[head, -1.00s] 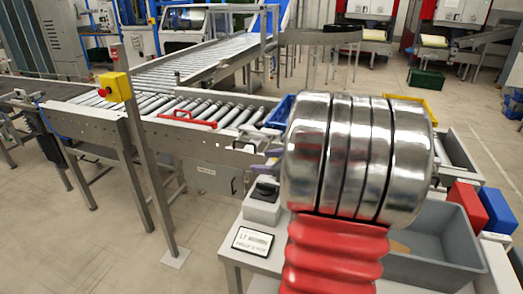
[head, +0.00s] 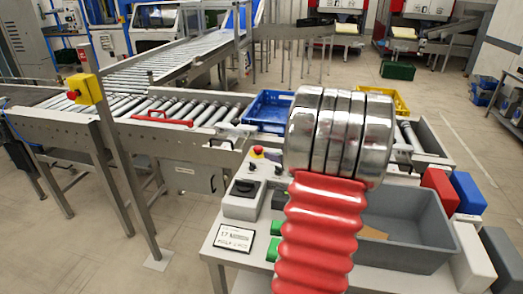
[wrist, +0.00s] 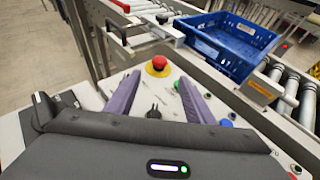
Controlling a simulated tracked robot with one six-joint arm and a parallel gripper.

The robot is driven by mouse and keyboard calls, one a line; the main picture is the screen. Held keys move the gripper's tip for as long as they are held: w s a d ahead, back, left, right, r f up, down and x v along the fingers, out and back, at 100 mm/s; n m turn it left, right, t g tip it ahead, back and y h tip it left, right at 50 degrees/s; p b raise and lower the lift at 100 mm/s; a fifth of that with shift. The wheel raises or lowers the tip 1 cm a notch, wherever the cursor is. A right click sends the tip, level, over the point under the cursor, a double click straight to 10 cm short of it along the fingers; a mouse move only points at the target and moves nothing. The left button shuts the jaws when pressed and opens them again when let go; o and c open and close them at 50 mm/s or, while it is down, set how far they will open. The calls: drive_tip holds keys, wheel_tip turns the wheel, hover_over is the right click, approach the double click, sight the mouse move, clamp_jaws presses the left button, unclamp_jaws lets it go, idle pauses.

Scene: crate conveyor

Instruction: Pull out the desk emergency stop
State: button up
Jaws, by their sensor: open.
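The desk emergency stop is a red mushroom button on a yellow base (wrist: 159,65), on the pale control panel. It also shows in the head view (head: 258,152), left of my arm. My gripper (wrist: 159,78) is open, with its two purple fingers apart and nothing between them. In the wrist view the button appears just beyond the fingertips, roughly midway between them. I see no contact with it. A black key-like switch (wrist: 153,111) shows between the fingers, nearer to me. In the head view my arm hides most of the gripper.
A blue crate (wrist: 228,45) stands on the rollers beyond the panel. A second red button on a yellow box (head: 85,89) is on a post at left. A grey bin (head: 415,225) is right of my arm. A framed sign (head: 234,238) lies on the desk.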

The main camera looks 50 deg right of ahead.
sight(260, 148)
drive_tip(key=x, duration=1.2)
drive_tip(key=shift+w, duration=0.1)
drive_tip(key=shift+c, duration=0.2)
clamp_jaws()
